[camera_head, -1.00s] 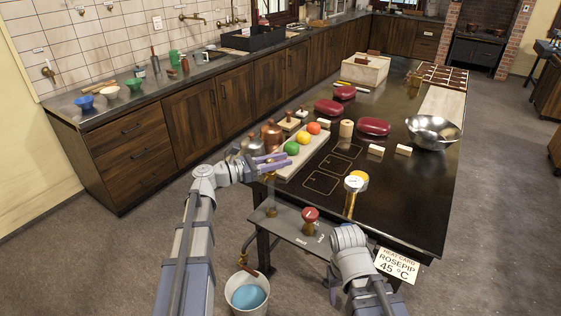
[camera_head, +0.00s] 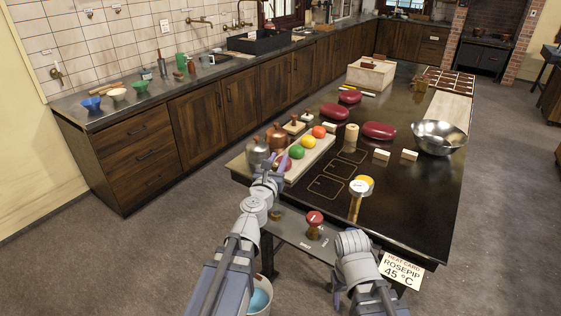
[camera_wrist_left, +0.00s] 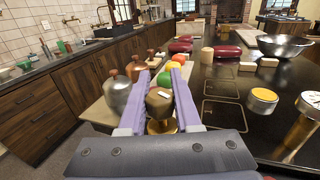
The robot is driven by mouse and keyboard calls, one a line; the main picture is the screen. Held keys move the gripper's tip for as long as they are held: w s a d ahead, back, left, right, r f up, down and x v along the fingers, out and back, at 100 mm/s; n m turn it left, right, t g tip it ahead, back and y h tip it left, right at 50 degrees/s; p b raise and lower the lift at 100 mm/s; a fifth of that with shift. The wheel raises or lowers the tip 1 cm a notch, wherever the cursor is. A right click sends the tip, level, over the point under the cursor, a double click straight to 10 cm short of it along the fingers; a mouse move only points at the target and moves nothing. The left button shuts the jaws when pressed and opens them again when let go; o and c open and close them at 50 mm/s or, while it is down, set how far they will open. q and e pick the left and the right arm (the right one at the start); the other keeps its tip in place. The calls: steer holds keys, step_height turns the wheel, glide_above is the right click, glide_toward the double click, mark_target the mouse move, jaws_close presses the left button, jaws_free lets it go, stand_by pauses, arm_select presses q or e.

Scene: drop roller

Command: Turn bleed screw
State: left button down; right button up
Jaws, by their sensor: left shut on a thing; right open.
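In the left wrist view a brown faceted knob (camera_wrist_left: 159,102) with a small pale mark on top sits on a brass base, between the fingers of my left gripper (camera_wrist_left: 160,72). It looks like the bleed screw. The fingers are shut on its sides.
A red-topped knob (camera_head: 315,219) stands on the low grey shelf (camera_head: 290,233). Copper and grey vessels (camera_head: 257,152) and a board with colored balls (camera_head: 297,152) lie close beyond my left gripper. A brass-stemmed gauge (camera_head: 356,205) is to the right. A bucket (camera_head: 262,297) stands below.

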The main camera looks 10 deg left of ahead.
arm_select(q)
steer(key=shift+s+a+n+g+y, duration=0.15)
steer(key=shift+a+n+g+y, duration=0.25)
steer(key=shift+n+g+y, duration=1.25)
steer(key=shift+s+a+n+g+y, duration=0.2)
steer(key=shift+a+n+g+y, duration=0.35)
steer(key=shift+n+y, duration=2)
steer(key=shift+s+a+n+g+y, duration=0.2)
steer(key=shift+n+g+y, duration=1)
steer(key=shift+y, duration=1.9)
steer(key=shift+a, duration=0.1)
steer(key=c, duration=0.6)
jaws_free()
